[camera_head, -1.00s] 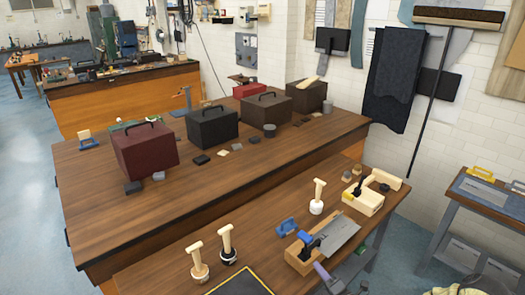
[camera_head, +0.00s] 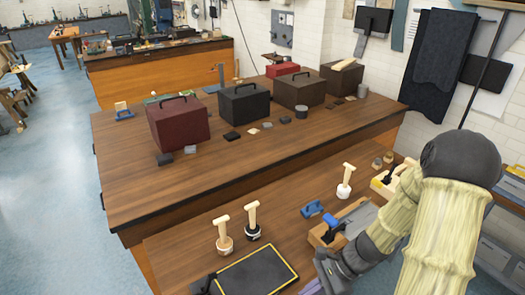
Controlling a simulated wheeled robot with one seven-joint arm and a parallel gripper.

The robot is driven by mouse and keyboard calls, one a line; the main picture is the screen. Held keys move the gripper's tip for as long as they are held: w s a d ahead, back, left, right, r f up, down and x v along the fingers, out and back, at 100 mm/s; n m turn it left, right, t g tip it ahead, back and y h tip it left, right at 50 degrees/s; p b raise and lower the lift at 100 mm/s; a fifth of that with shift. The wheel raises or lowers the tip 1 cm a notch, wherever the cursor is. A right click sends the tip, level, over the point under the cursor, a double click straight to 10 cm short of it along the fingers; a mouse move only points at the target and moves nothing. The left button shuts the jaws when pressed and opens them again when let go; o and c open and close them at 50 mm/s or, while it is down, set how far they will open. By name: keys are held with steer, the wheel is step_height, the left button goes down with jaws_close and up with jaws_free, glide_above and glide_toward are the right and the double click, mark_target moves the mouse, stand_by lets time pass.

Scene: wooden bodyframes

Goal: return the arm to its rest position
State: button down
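My arm (camera_head: 440,235), in a cream ribbed sleeve, rises from the bottom right of the head view. It bends at a dark grey joint (camera_head: 460,158) and comes down to the left over the front workbench. My gripper (camera_head: 332,272) is the dark end of the arm, low over or beside the front edge of this bench. Its fingers are too small and covered to tell open from shut. I see nothing clearly held in it. The arm hides part of the wooden block with a blue clamp (camera_head: 330,228) and part of the pale wooden tool (camera_head: 385,182).
The front bench (camera_head: 185,245) bears a black yellow-edged mat (camera_head: 258,270), wooden-handled stamps (camera_head: 223,235) and a blue tool (camera_head: 312,209). The long bench (camera_head: 300,145) behind holds several boxes (camera_head: 178,122). A broom and dark cloth (camera_head: 440,65) hang right. Floor (camera_head: 50,200) at left is clear.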

steer(key=d+r+n+t+h, duration=0.3)
steer(key=r+n+h, duration=0.5)
steer(key=r+n, duration=0.3)
steer(key=n+t, duration=0.1)
steer(key=n, duration=0.3)
steer(key=shift+s+d+r+n, duration=0.2)
steer(key=shift+s+r+n, duration=0.05)
steer(key=shift+n, duration=0.05)
